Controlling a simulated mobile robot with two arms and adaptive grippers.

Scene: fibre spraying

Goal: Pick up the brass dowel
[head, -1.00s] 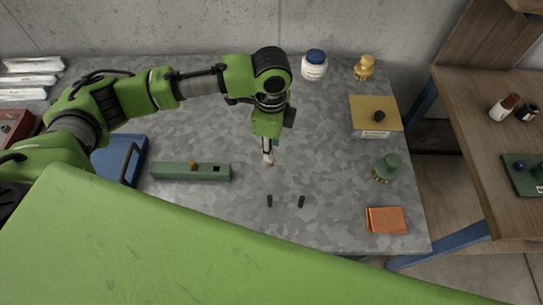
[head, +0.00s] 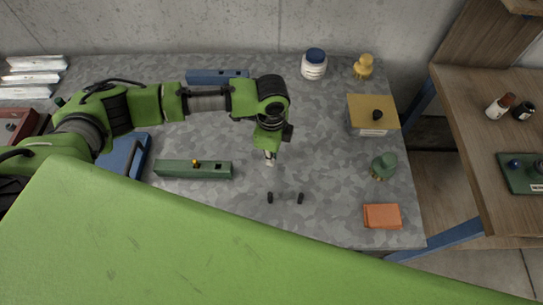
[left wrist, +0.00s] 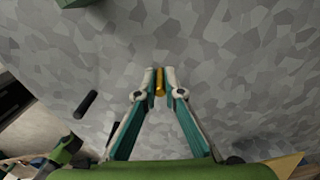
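The brass dowel (left wrist: 159,82) shows in the left wrist view, between the fingertips of my left gripper (left wrist: 160,84). The fingertips are close together with the dowel filling the narrow gap, so the gripper looks shut on it. In the head view my left gripper (head: 270,160) points down over the middle of the grey table, and the dowel cannot be made out there. A small brass-coloured pin (head: 195,162) stands on a long green block (head: 215,170) left of the gripper. My right gripper is not in view.
Two black pegs (head: 270,198) (head: 300,198) stand just in front of the gripper. A yellow box (head: 362,104), a green knobbed piece (head: 384,165) and an orange block (head: 382,216) lie right. A blue block (head: 205,77) lies behind the arm. The table between is clear.

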